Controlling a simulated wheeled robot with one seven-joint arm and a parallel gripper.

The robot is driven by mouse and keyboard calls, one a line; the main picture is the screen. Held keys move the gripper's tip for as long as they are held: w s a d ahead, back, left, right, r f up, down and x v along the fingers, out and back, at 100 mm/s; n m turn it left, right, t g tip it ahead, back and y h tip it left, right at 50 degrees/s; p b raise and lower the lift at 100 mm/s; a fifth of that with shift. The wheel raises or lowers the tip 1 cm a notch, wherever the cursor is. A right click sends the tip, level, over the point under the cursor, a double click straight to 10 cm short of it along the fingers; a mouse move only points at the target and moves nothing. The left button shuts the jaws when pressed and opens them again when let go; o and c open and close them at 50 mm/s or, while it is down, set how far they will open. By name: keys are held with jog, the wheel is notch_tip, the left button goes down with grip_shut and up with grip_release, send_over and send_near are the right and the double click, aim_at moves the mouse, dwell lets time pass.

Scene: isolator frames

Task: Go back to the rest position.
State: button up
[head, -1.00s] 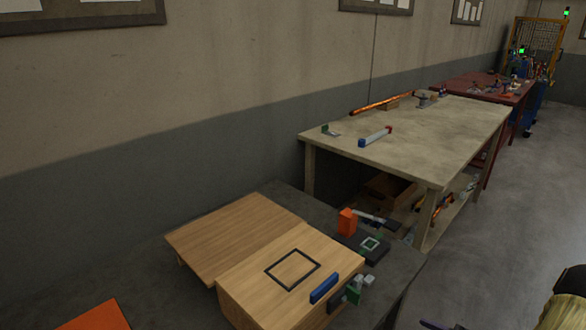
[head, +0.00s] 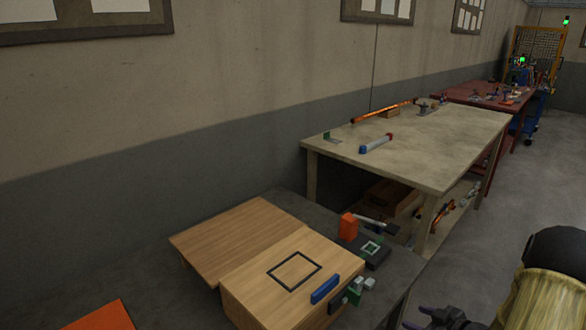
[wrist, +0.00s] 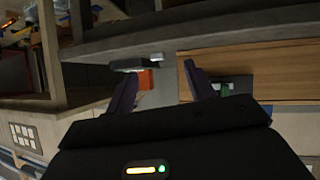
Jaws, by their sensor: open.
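My gripper (head: 424,318) is at the lower right of the head view, partly cut off by the bottom edge. Its dark purple fingers are beside the near end of the dark bench (head: 395,268), with floor behind them. In the wrist view my gripper (wrist: 160,84) has its two fingers spread apart with nothing held between them. An orange block (wrist: 146,79) shows beyond the fingers, apart from them. My arm's dark and yellowish link fills the right edge of the head view.
A wooden box (head: 243,303) with a blue handle (head: 325,289) stands on the dark bench. The orange block (head: 348,226) and a dark fixture (head: 357,250) are behind it. A pale workbench (head: 450,140) stands farther back. Open floor (head: 500,222) lies to the right.

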jog(key=a+r+m+g+h, duration=0.2)
jog(key=a+r+m+h, duration=0.1)
jog(key=a+r+h, duration=0.35)
jog(key=s+a+r+m+g, duration=0.2)
jog(key=s+a+r+g, duration=0.1)
jog(key=s+a, duration=0.4)
jog(key=s+a+r+m+g, duration=0.3)
jog(key=s+a, duration=0.2)
jog(key=s, duration=0.4)
jog(key=w+p+v, duration=0.2)
jog(key=p+v, duration=0.8)
jog(key=w+d+p+v, duration=0.1)
jog(key=w+p+v, duration=0.1)
jog(key=p+v, duration=0.8)
jog(key=shift+d+r+y+p, duration=0.2)
jog(key=shift+r+y+p, duration=0.15)
jog(key=shift+r+p, duration=0.4)
jog(key=shift+o, duration=0.5)
jog(key=shift+f, duration=0.15)
